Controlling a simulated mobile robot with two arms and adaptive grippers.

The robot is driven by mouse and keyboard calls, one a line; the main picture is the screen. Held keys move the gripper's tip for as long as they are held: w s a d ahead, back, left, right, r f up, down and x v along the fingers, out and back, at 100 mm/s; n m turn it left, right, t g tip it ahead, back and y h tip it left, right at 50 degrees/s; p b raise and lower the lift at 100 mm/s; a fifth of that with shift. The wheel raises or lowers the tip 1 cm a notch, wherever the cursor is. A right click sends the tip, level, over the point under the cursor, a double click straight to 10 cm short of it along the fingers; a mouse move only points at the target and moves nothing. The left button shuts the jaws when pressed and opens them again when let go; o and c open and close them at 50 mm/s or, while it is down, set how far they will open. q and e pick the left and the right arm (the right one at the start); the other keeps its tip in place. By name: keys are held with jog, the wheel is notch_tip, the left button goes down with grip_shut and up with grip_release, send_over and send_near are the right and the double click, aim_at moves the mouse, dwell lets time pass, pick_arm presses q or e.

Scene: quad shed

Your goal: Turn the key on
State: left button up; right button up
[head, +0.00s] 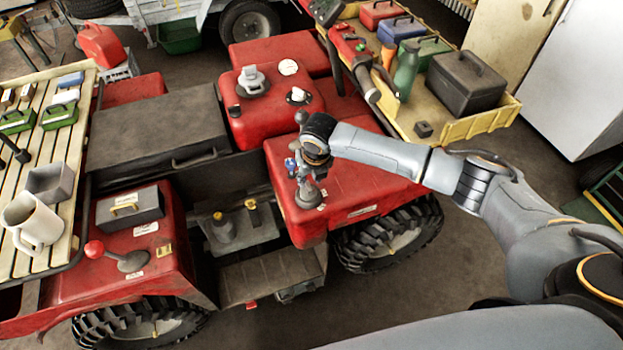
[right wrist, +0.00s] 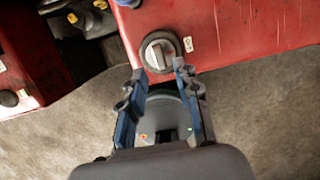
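A grey rotary key switch (right wrist: 160,52) with a raised, tilted bar handle sits on the red quad body near its edge in the right wrist view. A small white label is beside it. My right gripper (right wrist: 158,70) is open, with one finger on each side of the gap and the key switch just beyond the fingertips. I cannot tell whether the tips touch it. In the head view my right gripper (head: 309,180) points down over the red fender and hides most of the key switch. My left gripper is not in view.
A blue knob (head: 290,164) stands close to the right gripper. The red tank (head: 255,118) with a grey cap is behind. A yellow tray (head: 490,119) with boxes and bottles is at the right. A slatted rack (head: 62,150) holding a mug (head: 35,220) is at the left.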

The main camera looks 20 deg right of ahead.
aim_at(309, 186)
jog(key=shift+b+x, duration=0.45)
jog(key=shift+x, duration=0.35)
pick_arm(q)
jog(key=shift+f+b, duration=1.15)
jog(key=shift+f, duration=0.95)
pick_arm(e)
jog(key=shift+x, duration=1.8)
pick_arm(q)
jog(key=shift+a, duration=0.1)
pick_arm(e)
jog(key=shift+c, duration=0.2)
grip_shut()
